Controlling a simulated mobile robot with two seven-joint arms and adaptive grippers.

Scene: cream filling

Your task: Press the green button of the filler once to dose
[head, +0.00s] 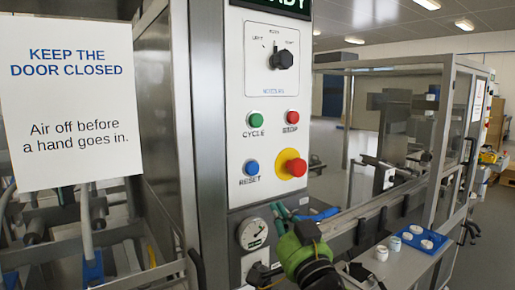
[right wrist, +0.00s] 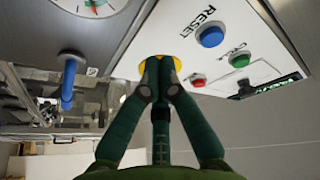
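The green button (head: 256,119), labelled CYCLE, is on the filler's white front panel (head: 241,90) in the head view. It also shows in the right wrist view (right wrist: 239,60), to the right of my fingertips. My right gripper (head: 281,211) is below the panel's buttons in the head view, apart from the green button. In the right wrist view its fingers (right wrist: 158,66) come together at the tips, with nothing seen between them. The tips overlap the yellow ring of the red stop knob in that view; contact cannot be told. My left gripper is not in view.
Near the green button are a red STOP button (head: 292,118), a blue RESET button (head: 252,167) and a red knob on yellow (head: 296,168). A black selector (head: 283,60) is above, a gauge (head: 252,233) below. White cups (head: 381,253) stand at the lower right.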

